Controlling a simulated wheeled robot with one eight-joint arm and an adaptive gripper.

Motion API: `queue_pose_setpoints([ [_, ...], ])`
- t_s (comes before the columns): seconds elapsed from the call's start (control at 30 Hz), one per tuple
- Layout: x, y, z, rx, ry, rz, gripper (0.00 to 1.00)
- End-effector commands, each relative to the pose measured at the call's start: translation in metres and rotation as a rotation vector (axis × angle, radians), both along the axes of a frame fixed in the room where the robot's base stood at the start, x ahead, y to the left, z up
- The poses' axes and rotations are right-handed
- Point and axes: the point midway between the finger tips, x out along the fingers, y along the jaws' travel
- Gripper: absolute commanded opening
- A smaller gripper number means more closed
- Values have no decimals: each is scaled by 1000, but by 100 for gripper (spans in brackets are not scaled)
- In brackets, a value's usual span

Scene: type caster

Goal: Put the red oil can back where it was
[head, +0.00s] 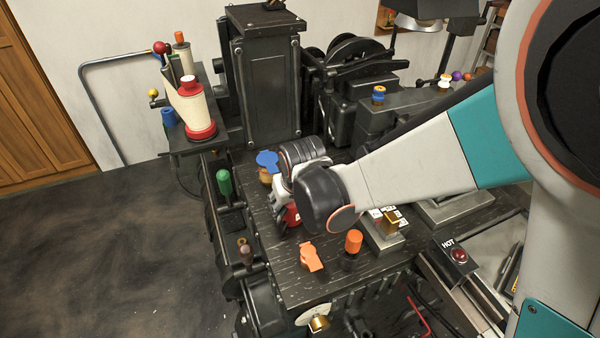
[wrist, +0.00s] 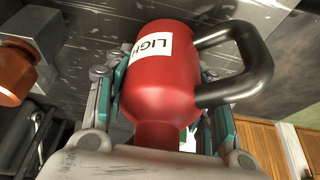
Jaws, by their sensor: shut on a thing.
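The red oil can (wrist: 160,85) has a black looped handle (wrist: 255,65) and a white label with dark letters, partly cut off. In the wrist view it lies between the teal-and-grey fingers of my gripper (wrist: 165,95), which are shut on its body. In the head view my gripper (head: 287,203) points down over the black workbench, left of its middle. Only a small red part of the can (head: 291,214) shows there, and my wrist hides the rest. I cannot tell whether the can touches the bench.
On the black bench (head: 290,285) stand an orange whistle-shaped piece (head: 311,257), an orange-capped piece (head: 353,241) and a metal block (head: 384,236) close to my gripper. A blue-topped piece (head: 267,160) is behind it. A cream cone with red base (head: 196,110) stands on the left shelf.

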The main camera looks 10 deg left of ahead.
Motion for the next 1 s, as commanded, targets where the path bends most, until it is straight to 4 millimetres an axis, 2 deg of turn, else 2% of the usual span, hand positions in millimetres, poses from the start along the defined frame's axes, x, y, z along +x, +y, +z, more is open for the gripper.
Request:
queue_pose_setpoints([
  [0.33,0,0,-3,0,0,0,21],
  [0.37,0,0,-3,0,0,0,53],
  [0.43,0,0,-2,0,0,0,68],
  [0.47,0,0,-2,0,0,0,70],
  [0.83,0,0,-1,0,0,0,70],
  [1.0,0,-1,8,0,0,-1,70],
])
